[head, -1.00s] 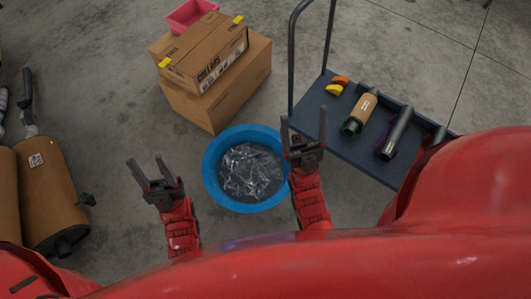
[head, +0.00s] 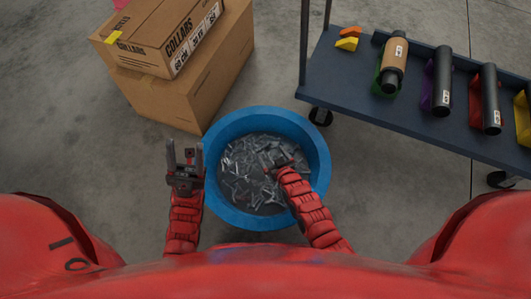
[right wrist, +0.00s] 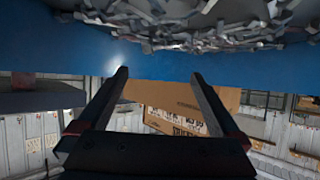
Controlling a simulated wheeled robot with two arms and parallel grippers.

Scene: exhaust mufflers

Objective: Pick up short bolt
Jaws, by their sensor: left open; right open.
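A round blue tub (head: 318,150) on the floor holds a heap of grey metal bolts (head: 245,185). The bolts also show along the top of the right wrist view (right wrist: 190,25); I cannot single out a short one. My right gripper (head: 280,158) is over the tub, its dark fingers hard to tell from the bolts. In the right wrist view my right gripper (right wrist: 160,75) has its fingers apart with nothing between them, against the blue tub wall (right wrist: 160,62). My left gripper (head: 185,150) is open and empty, just left of the tub.
Stacked cardboard boxes (head: 185,90) stand behind the tub to the left. A dark cart (head: 350,90) at the right carries mufflers (head: 442,80) and small orange and yellow pieces (head: 348,38). Bare concrete floor is free at the left.

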